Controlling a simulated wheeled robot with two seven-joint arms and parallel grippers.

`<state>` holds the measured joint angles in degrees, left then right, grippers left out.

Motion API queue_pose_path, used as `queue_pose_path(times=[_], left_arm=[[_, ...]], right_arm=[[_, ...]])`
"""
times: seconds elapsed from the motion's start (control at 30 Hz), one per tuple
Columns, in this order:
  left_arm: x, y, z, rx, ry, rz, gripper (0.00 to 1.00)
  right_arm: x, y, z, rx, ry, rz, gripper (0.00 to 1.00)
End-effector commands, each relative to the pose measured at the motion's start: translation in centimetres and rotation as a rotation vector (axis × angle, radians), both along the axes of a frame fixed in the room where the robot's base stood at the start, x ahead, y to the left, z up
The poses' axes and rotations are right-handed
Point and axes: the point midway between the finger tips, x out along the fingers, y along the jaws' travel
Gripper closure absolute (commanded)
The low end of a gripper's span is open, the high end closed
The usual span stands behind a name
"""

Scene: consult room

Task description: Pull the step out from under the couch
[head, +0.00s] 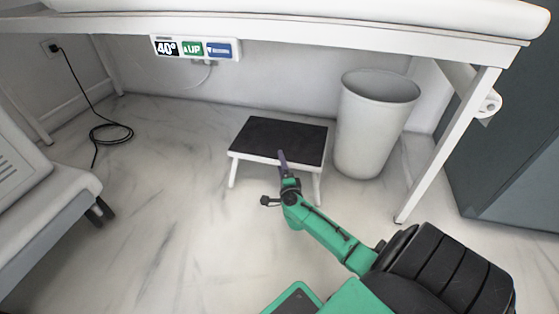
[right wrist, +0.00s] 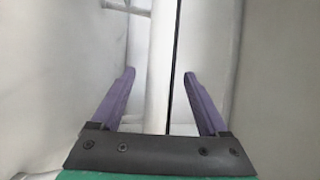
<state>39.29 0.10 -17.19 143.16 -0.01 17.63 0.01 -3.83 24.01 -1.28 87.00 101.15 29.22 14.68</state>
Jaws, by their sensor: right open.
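The step (head: 275,138) stands on the floor under the couch (head: 330,32), with a black top and a white frame and legs. My right gripper (head: 282,158) is at the step's front edge, right of its middle. In the right wrist view its purple fingers (right wrist: 160,75) are apart, one on each side of a white band with a dark line, which looks like the step's edge (right wrist: 160,50). Neither finger clearly touches it. The far finger is partly hidden in the head view. My left gripper is not in view.
A white bin (head: 372,125) stands close to the right of the step. A white couch leg (head: 450,145) is further right. A black cable (head: 110,132) lies at left. The floor in front of the step is clear apart from my arm.

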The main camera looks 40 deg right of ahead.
Motion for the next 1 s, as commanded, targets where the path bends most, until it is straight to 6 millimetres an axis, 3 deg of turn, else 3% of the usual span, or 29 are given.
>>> queue_pose_path(times=[0.03, 0.2, 0.53, 0.73, 1.0], left_arm=[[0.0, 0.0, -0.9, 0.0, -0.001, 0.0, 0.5], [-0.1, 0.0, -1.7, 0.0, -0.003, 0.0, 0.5], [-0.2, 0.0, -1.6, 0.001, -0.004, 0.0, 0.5], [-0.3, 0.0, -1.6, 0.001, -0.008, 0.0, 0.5], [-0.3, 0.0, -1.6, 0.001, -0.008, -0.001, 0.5]], right_arm=[[0.9, -0.5, -0.3, -0.001, -0.003, 0.0, 0.22], [2.6, -1.5, -0.2, 0.0, -0.001, -0.001, 0.22], [3.0, -1.7, 0.0, 0.0, 0.001, 0.0, 0.22], [3.0, -1.6, 0.0, 0.0, 0.001, 0.0, 0.99], [3.0, -1.6, 0.0, 0.0, 0.001, 0.0, 1.0]])
